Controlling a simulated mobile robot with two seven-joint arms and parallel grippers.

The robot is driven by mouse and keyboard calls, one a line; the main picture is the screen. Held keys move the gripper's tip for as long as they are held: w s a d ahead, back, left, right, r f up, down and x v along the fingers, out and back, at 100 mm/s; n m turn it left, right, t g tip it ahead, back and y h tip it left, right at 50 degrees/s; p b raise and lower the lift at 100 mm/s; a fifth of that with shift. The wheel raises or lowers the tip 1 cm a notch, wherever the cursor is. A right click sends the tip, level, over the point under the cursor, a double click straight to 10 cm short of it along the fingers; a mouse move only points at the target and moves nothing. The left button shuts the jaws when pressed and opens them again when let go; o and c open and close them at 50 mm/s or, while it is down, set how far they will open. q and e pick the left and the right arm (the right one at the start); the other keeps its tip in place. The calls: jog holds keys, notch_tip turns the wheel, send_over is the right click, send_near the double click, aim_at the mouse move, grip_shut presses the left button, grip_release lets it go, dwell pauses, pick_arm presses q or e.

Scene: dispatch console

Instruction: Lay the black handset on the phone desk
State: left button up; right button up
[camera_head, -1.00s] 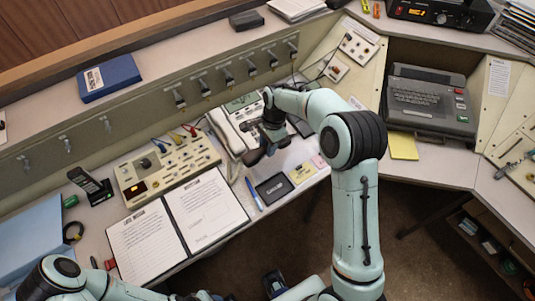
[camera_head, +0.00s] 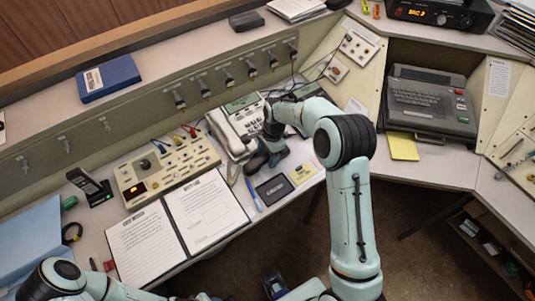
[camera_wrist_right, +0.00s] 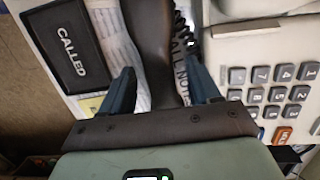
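The black handset (camera_wrist_right: 158,50) lies between the two fingers of my right gripper (camera_wrist_right: 165,92) in the right wrist view. Strips of paper show on both sides of it, so the fingers are open around it and seem apart from it. In the head view the handset (camera_head: 258,160) is over the phone desk (camera_head: 303,152), just right of the white desk phone (camera_head: 236,132), partly hidden by my right gripper (camera_head: 270,140). It looks down on the desk papers. A dark coiled cord (camera_wrist_right: 182,30) runs beside it. A dark part at the bottom edge may be my left gripper; its fingers are unclear.
A dark "CALLED" tray (camera_head: 272,190) and yellow notes (camera_head: 302,173) lie in front of the handset. An open binder (camera_head: 205,210) and a switch panel (camera_head: 166,168) are to the left. A typewriter-like terminal (camera_head: 430,103) stands at the right.

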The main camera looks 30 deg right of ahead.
jog(key=shift+r, duration=0.15)
notch_tip(320, 180, up, 12)
jog(key=d+p, duration=0.1)
jog(key=shift+d, duration=0.4)
dwell(0.5)
